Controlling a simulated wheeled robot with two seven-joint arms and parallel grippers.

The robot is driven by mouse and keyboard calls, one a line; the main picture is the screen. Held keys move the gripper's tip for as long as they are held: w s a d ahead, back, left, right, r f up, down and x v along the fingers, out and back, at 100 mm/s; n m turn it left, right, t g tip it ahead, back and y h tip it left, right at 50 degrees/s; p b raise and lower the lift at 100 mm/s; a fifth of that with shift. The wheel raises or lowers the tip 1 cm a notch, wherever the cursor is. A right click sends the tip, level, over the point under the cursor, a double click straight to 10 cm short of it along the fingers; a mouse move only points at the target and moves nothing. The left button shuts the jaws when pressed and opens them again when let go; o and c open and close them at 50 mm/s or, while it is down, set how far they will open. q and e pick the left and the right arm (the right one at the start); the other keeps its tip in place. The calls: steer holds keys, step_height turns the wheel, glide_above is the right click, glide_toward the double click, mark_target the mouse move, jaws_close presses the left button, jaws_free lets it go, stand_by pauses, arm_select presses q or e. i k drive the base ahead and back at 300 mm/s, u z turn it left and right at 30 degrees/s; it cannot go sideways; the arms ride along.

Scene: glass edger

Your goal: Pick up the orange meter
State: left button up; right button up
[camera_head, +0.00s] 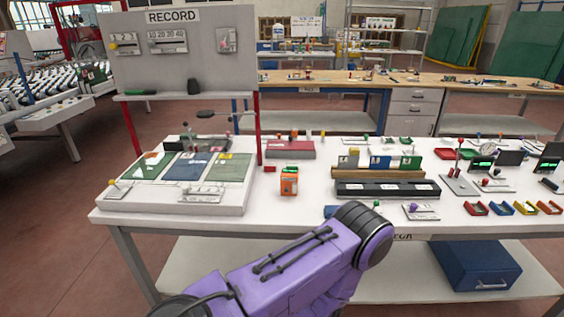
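The orange meter (289,181) is a small upright orange block with a dark and pale face. It stands on the white table (290,212), left of the long black bar and right of the panel with green and blue pads. It appears clear of its neighbours. A purple link of my own arm crosses the lower middle of the view, in front of the table and below the meter. Its black joint is at the table's front edge, to the right of the meter. Neither gripper shows in this view.
A grey RECORD board (180,60) on red posts rises at the back left. A black bar (387,188) and a wooden rack (378,172) with coloured cards stand right of the meter. Small coloured trays (525,208) lie farther right.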

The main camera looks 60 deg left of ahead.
mark_target(289, 178)
steer(key=k, duration=0.5)
steer(key=u, duration=0.65)
